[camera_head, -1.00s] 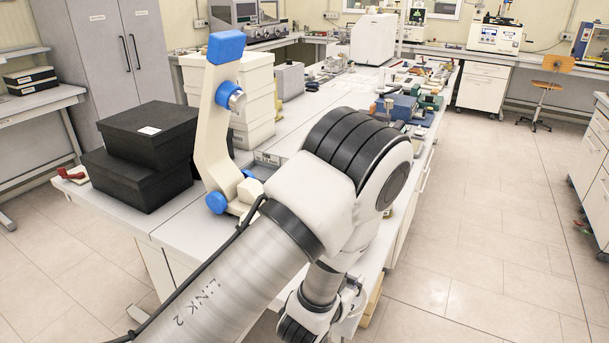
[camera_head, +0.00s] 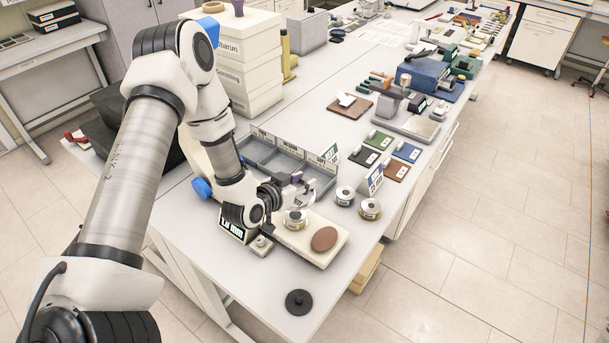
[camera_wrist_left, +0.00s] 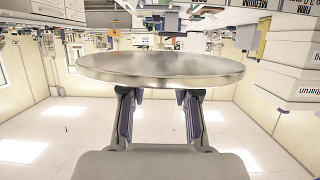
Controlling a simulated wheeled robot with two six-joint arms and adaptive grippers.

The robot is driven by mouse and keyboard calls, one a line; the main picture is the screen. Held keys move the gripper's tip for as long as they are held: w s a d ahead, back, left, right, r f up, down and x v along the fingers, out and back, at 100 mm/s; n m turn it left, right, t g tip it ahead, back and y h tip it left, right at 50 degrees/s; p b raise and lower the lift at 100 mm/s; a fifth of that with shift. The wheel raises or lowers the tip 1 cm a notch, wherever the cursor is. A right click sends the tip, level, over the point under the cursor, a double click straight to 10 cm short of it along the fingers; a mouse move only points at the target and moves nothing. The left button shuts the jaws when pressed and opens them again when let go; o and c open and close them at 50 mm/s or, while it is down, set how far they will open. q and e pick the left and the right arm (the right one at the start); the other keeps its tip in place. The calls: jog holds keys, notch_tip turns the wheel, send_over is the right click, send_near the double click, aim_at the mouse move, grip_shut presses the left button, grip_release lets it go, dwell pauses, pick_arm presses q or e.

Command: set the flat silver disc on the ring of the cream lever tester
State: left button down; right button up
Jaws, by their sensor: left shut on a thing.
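The flat silver disc (camera_wrist_left: 160,67) fills the upper middle of the left wrist view, with the two fingers of my left gripper (camera_wrist_left: 158,100) shut at its near underside. In the head view my left gripper (camera_head: 290,190) is low over the table, above the far part of the tester's cream base. The disc is hard to make out there. The cream lever tester shows its blue end (camera_head: 201,188) and its cream base (camera_head: 300,252); my arm hides most of its lever. A round metal piece (camera_head: 295,219), perhaps its ring, sits on the base by a brown round pad (camera_head: 325,238).
Two round metal pieces (camera_head: 345,196) stand right of the base. A black knobbed disc (camera_head: 299,302) lies near the front edge. A grey divided tray (camera_head: 270,157), small signs and coloured squares lie behind. Black boxes stand left. The front left tabletop is clear.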

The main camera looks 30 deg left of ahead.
aim_at(301, 196)
pick_arm(q)
jog(key=shift+s+a+f, duration=0.1)
jog(key=shift+a, duration=0.05)
jog(key=f+b, duration=0.2)
jog(key=f, duration=0.1)
jog(key=f+b, duration=0.1)
jog(key=b, duration=0.1)
jog(key=shift+w+f, duration=0.4)
jog(key=shift+s+f+b, duration=0.15)
jog(key=shift+f+b, duration=0.35)
jog(key=shift+w+a+f, duration=0.1)
jog(key=shift+w+f, duration=0.1)
jog(key=shift+s+r, duration=0.1)
jog(key=shift+s, duration=0.05)
dwell(0.4)
jog(key=shift+f+b, duration=1.05)
jog(key=shift+f, duration=0.05)
